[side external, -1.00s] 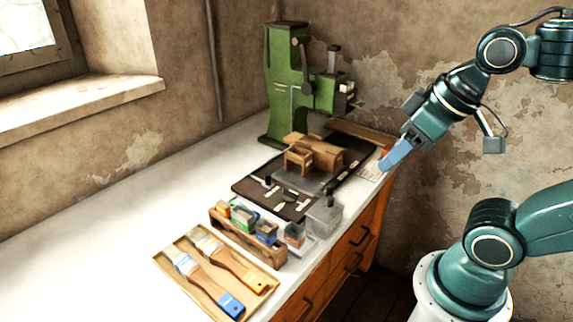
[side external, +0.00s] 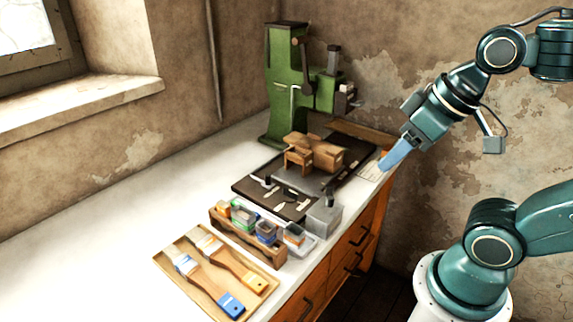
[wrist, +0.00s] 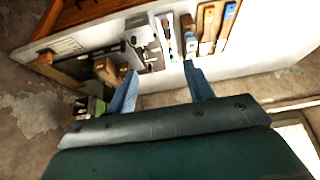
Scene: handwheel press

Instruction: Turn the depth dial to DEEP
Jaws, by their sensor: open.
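The green handwheel press (side external: 284,90) stands upright at the far end of the bench, with dark and grey parts on its right side. A bit of green (wrist: 97,106) shows low on the left in the wrist view. I cannot make out the depth dial or its DEEP mark in either view; they are too small or hidden. My gripper (side external: 394,156) hangs in the air by the bench's right edge, to the right of and nearer than the press, apart from it. Its two blue fingers stand apart with nothing between them in the wrist view (wrist: 162,90).
A dark mat (side external: 245,187) carries wooden blocks (side external: 326,155) and small tools. A paper card (side external: 370,170) lies by the right edge. A wooden rack (side external: 240,240) of small boxes and a tray of brushes (side external: 172,262) stand nearer. The bench's left side (side external: 110,220) is clear.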

